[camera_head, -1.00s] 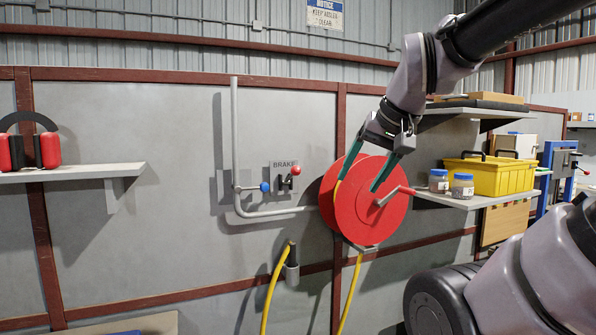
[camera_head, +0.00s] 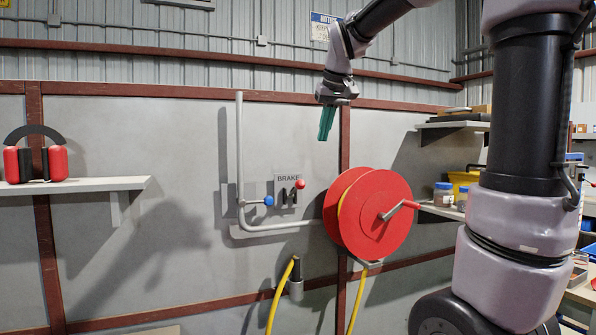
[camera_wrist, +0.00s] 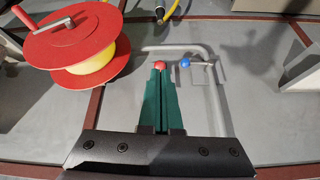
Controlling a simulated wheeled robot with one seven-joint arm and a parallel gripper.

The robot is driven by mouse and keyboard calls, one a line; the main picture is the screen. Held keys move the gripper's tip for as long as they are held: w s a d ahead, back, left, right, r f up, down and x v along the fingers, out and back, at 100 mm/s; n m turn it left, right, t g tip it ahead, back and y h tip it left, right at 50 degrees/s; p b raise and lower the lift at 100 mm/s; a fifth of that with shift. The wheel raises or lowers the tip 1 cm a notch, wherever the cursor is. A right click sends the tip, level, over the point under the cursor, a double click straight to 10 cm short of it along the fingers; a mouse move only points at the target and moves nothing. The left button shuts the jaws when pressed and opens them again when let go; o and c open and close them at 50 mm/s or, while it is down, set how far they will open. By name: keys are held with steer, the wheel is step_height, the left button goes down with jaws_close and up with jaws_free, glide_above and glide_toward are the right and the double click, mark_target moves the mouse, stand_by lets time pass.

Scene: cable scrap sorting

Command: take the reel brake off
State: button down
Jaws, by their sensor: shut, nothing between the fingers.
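The brake lever's red knob (camera_head: 300,184) stands beside the plate marked BRAKE (camera_head: 287,179) on the grey wall panel, just left of the reel. The red reel (camera_head: 381,218) has a crank handle and carries yellow hose. My gripper (camera_head: 325,137), with green fingers, is shut and empty. It points down, above and slightly right of the brake knob in the head view. In the wrist view the closed fingers (camera_wrist: 160,72) line up with the red knob (camera_wrist: 159,64), which shows just past their tips. The fingers hide most of the lever below it.
A grey pipe (camera_head: 240,150) with a blue-knobbed valve (camera_head: 268,200) runs left of the brake. A hose nozzle (camera_head: 296,275) hangs below. A shelf (camera_head: 90,185) with red ear muffs (camera_head: 57,163) is at left. Jars (camera_head: 443,194) stand on the right shelf.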

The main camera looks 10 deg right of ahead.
steer(key=w+a+n+h, duration=0.1)
steer(key=w+a, duration=0.4)
steer(key=w, duration=0.8)
steer(key=shift+w+r+n+h, duration=0.3)
steer(key=shift+r+n, duration=0.15)
steer(key=shift+n, duration=0.35)
steer(key=x, duration=0.4)
steer(key=s+x, duration=0.1)
steer(key=x, duration=0.2)
steer(key=s+f+x, duration=0.1)
steer(key=x, duration=0.3)
steer(key=shift+w+d+f, duration=0.2)
steer(key=shift+w+f, duration=0.05)
steer(key=shift+f, duration=0.05)
steer(key=shift+s+d+f, duration=0.15)
steer(key=shift+f, duration=0.5)
